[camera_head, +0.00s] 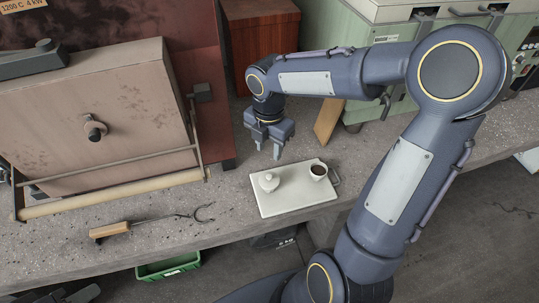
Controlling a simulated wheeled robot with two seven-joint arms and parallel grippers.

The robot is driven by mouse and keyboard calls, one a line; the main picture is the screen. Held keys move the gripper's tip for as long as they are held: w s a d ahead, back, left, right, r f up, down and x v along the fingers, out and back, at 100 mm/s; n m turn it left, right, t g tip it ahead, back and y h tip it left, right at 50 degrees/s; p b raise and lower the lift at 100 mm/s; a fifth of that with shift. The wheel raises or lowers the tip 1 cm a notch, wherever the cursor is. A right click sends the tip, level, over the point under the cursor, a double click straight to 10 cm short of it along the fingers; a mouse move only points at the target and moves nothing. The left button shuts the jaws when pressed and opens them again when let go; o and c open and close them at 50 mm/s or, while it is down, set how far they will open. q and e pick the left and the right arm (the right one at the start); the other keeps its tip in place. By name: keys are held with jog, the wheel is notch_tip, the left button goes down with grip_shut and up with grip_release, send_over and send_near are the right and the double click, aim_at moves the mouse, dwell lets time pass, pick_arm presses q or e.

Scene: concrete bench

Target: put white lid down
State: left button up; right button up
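The white lid (268,182), round with a small knob on top, rests on the left part of a pale rectangular tray (290,204). I cannot tell whether it lies directly on the tray or on a low white vessel. A white cup (319,172) with dark contents stands on the tray to its right. My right gripper (268,153) points down above and behind the lid, apart from it. Its two fingers are spread with nothing seen between them. My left gripper is not in view.
A furnace-like box with a lowered door (90,120) fills the left of the concrete bench (235,215). A wooden-handled fork tool (150,224) lies in front. A wooden block (328,121) and green machine (395,108) stand behind. A green crate (168,267) is below.

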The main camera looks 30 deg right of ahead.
jog(key=s+a+r+m+t+y, duration=0.2)
jog(key=s+m, duration=0.6)
jog(key=m, duration=0.4)
jog(key=s+a+r+m+t+y, duration=0.1)
jog(key=s+a+r+m+t, duration=0.1)
jog(key=s+m, duration=0.7)
jog(key=r+m+t, duration=0.1)
jog(key=m, duration=0.2)
jog(key=shift+m+t+y, duration=0.3)
jog(key=shift+y, duration=0.1)
jog(key=shift+r, duration=0.1)
notch_tip(320, 180, up, 2)
jog(key=shift+r+p, duration=0.1)
jog(key=shift+p, duration=0.95)
